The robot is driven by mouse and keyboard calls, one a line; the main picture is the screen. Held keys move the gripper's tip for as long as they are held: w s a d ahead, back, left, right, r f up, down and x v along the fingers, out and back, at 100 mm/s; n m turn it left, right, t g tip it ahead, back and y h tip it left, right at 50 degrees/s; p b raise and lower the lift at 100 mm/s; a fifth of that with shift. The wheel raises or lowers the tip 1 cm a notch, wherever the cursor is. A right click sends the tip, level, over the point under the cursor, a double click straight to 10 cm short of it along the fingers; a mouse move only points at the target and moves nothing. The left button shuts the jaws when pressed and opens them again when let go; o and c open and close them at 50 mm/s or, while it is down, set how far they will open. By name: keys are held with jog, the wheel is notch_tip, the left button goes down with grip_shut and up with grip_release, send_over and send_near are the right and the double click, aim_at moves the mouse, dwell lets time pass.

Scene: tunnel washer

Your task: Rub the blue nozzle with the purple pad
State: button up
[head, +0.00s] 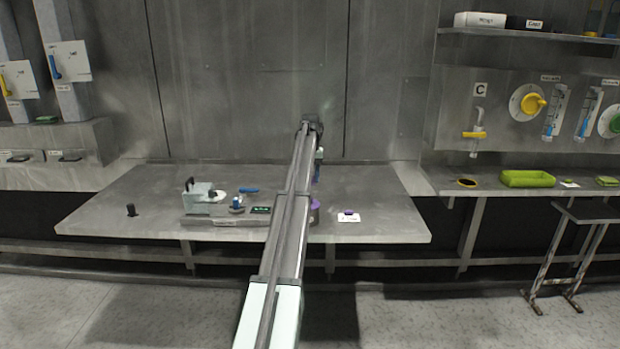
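A small purple item (348,212), which looks like the purple pad, sits on a white labelled card on the steel table, right of my arm. A larger purple thing (315,206) is partly hidden behind my arm. A small blue-topped part (237,201) stands left of my arm and may be the blue nozzle. A flat blue piece (249,190) lies behind it. My gripper (317,176) hangs above the table at the arm's far end, mostly hidden by the arm. Its fingers are too small to read, and I cannot tell whether it holds anything. It is apart from the small purple item.
The steel table (385,228) has free room at its right and far left. A pale green device (203,198) and a black knob (131,210) stand on the left half. A steel wall (240,80) rises behind the table.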

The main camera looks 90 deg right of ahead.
jog(key=shift+c, duration=1.1)
jog(key=w+a+r, duration=0.1)
jog(key=w+a, duration=0.1)
jog(key=w, duration=0.7)
jog(key=w+a+r, duration=0.2)
jog(key=w, duration=0.7)
jog(key=w+a+r, duration=0.2)
jog(key=w+a, duration=0.1)
jog(key=w, duration=0.6)
jog(key=shift+w+r, duration=0.15)
jog(key=shift+r, duration=0.1)
